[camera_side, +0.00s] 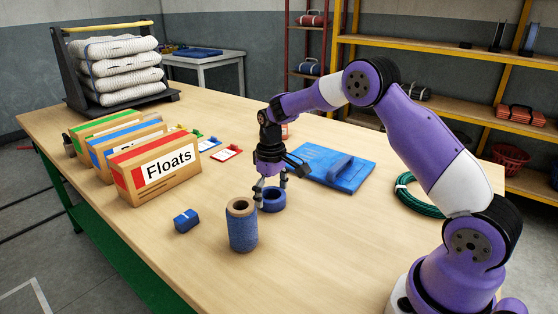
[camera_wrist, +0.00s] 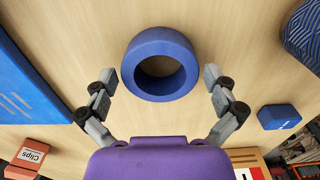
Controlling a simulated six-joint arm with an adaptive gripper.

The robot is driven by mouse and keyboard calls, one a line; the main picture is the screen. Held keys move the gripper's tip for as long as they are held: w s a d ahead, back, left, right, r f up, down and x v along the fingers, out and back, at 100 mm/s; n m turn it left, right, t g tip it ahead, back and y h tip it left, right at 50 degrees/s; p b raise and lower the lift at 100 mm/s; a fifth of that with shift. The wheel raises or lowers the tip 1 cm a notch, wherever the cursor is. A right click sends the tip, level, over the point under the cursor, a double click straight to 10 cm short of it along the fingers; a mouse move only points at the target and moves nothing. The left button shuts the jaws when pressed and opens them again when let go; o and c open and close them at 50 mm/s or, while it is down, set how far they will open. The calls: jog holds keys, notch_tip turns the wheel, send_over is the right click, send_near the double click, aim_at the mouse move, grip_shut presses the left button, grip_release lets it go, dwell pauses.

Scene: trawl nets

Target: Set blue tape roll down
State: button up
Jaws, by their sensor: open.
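The blue tape roll (camera_wrist: 160,42) lies flat on the wooden table in the wrist view, its round hole facing up. In the side view the tape roll (camera_side: 273,201) sits just behind the large spool of blue twine. My gripper (camera_wrist: 161,78) is open, with one finger on each side of the roll and gaps of bare wood showing between. In the side view my gripper (camera_side: 270,186) points down at the roll, its fingertips low beside it. The roll's far side is partly hidden there by the fingers.
The blue twine spool (camera_side: 243,229) stands close in front of the roll. A small blue block (camera_side: 186,221) and the "Floats" box (camera_side: 160,170) are to the left. A blue board with a handle (camera_side: 330,166) lies behind right. A green coil (camera_side: 410,197) lies farther right. Front table area is clear.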

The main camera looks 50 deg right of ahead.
jog(key=s+a+r+t, duration=0.1)
jog(key=s+a+r, duration=0.1)
jog(key=r, duration=0.7)
jog(key=s+a+r, duration=0.1)
jog(key=s+r, duration=0.1)
jog(key=r, duration=0.6)
jog(key=s+a+t, duration=0.2)
jog(key=s+a, duration=0.1)
jog(key=s, duration=0.5)
jog(key=s+a+t, duration=0.2)
jog(key=s+a, duration=0.1)
jog(key=s, duration=0.4)
jog(key=shift+s+f+t, duration=0.2)
jog(key=shift+s+t, duration=0.1)
jog(key=shift+s, duration=0.05)
